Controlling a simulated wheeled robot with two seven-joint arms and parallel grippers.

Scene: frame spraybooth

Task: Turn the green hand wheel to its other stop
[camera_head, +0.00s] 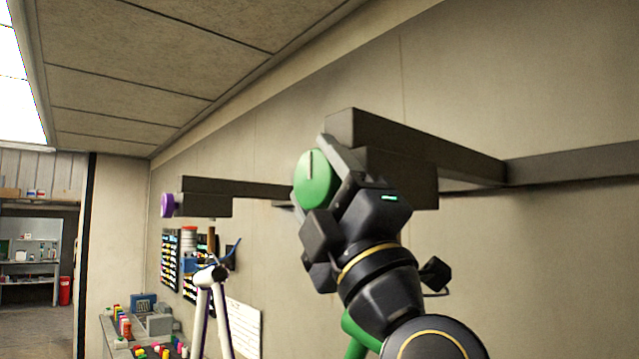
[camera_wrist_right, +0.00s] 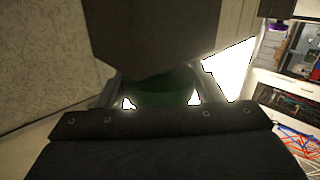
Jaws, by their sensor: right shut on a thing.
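My right gripper (camera_head: 325,190) reaches up from below and is shut on the wheel. In the right wrist view the green wheel (camera_wrist_right: 162,88) shows dark between my two fingers (camera_wrist_right: 160,92), below the dark block. The far side of the wheel is hidden. My left gripper is not in view.
A purple wheel (camera_head: 167,205) sits on a second dark bracket (camera_head: 205,197) further left. Below it stand a white bicycle frame (camera_head: 212,290) and a bench with several coloured items (camera_head: 140,325). A dark rail (camera_head: 570,163) runs along the wall.

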